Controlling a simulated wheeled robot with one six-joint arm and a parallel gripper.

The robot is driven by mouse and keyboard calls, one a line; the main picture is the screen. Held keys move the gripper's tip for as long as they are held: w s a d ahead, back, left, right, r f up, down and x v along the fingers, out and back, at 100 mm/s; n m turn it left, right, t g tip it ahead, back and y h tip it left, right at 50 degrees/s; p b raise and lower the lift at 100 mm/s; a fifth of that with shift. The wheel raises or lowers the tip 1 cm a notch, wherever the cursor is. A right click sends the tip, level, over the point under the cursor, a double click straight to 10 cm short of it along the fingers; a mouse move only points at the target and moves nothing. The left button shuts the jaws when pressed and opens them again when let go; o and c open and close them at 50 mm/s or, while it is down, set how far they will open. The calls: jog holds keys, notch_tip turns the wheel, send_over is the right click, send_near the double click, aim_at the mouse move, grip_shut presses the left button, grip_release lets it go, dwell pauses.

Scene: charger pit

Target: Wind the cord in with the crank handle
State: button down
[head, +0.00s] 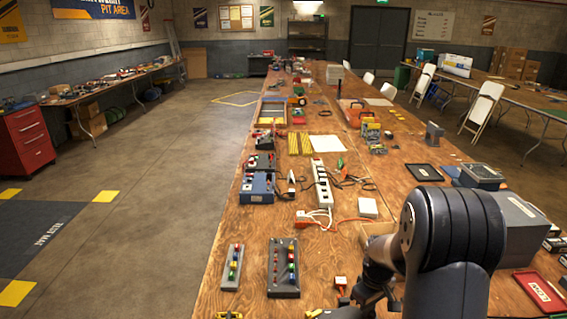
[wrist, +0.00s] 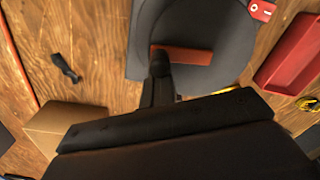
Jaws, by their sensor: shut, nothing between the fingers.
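In the wrist view a dark grey rounded reel (wrist: 235,35) lies on the wooden table at the top middle. A reddish-brown bar (wrist: 190,56), which looks like its crank, lies across its face. My gripper (wrist: 159,62) is shut and empty, its dark fingertips over or beside the bar's left end; I cannot tell whether they touch. No upright handle knob shows clearly. A red connector (wrist: 262,10) with pale marks sits at the reel's upper right edge. In the head view my arm hides the reel. An orange cord (head: 350,221) runs across the table there.
A cardboard box (wrist: 60,127) stands left of my gripper, with a small black item (wrist: 66,68) beyond it. A red tray (wrist: 288,52) lies to the right. A white power strip (head: 321,184) and dark block with colored knobs (head: 283,268) are on the table.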

jog(key=shift+s+a+r, duration=0.1)
jog(key=shift+s+a, duration=0.1)
jog(key=shift+s, duration=1.1)
jog(key=shift+s+a+b, duration=0.3)
jog(key=shift+s+a, duration=0.55)
jog(key=shift+s, duration=0.1)
jog(key=c, duration=1.8)
grip_release()
jog(key=shift+c, duration=0.4)
jog(key=shift+c, duration=0.3)
jog(key=shift+r, duration=0.1)
